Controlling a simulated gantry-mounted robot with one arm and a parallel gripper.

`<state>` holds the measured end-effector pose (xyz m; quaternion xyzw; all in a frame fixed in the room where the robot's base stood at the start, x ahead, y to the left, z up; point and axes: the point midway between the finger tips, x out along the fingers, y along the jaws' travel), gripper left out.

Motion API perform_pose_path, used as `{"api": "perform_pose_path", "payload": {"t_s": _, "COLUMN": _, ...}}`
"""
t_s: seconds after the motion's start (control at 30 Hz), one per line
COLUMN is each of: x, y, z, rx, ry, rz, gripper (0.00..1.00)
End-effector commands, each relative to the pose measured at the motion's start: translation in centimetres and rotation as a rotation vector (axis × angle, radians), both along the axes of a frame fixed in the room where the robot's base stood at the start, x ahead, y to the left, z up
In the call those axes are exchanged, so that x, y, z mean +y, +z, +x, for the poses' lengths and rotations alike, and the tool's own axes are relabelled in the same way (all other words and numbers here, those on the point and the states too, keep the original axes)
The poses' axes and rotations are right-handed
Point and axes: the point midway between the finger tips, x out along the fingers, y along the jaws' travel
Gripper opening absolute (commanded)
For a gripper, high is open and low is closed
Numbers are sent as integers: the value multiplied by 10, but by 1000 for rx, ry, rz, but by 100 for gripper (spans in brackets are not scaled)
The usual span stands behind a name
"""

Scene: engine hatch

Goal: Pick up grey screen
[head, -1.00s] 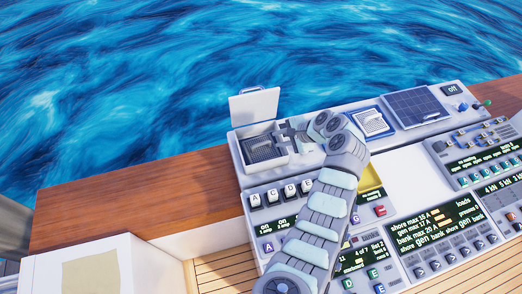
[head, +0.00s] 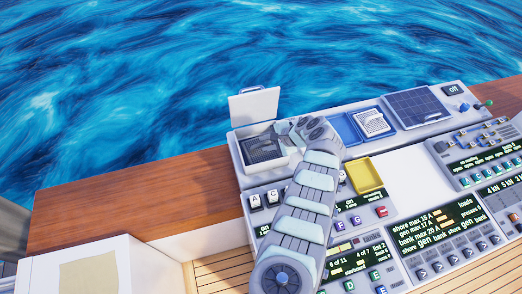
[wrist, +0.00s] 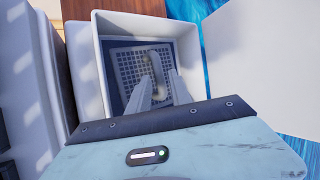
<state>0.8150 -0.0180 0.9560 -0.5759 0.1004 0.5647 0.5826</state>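The grey screen (wrist: 133,68) is a square mesh panel with a raised handle (wrist: 155,62). It lies flat in the bottom of an open white box in the wrist view; in the head view the screen (head: 262,149) shows partly, inside the box at the console's back left. My gripper (wrist: 156,82) reaches down into the box over the screen. Its two fingers are apart, with the handle between or just beyond their tips; I cannot tell if they touch it. In the head view my gripper (head: 283,129) partly covers the box's right side.
The box's white lid (head: 254,106) stands open behind it, and the box walls (wrist: 88,75) rise close around the fingers. To the right are a blue tray (head: 345,127) with a pale ribbed piece (head: 372,122), a yellow tray (head: 366,175) and a dark panel (head: 417,104).

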Motion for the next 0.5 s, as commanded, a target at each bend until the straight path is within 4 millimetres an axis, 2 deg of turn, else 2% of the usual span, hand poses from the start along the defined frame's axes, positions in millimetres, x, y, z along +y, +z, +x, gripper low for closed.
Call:
{"api": "perform_pose_path", "payload": {"t_s": 0.1, "x": 7, "y": -17, "z": 3, "rx": 5, "ry": -1, "rz": 4, "gripper": 25}}
{"api": "perform_pose_path", "payload": {"t_s": 0.5, "x": 13, "y": -19, "z": 7, "rx": 2, "ry": 0, "rz": -1, "gripper": 25}}
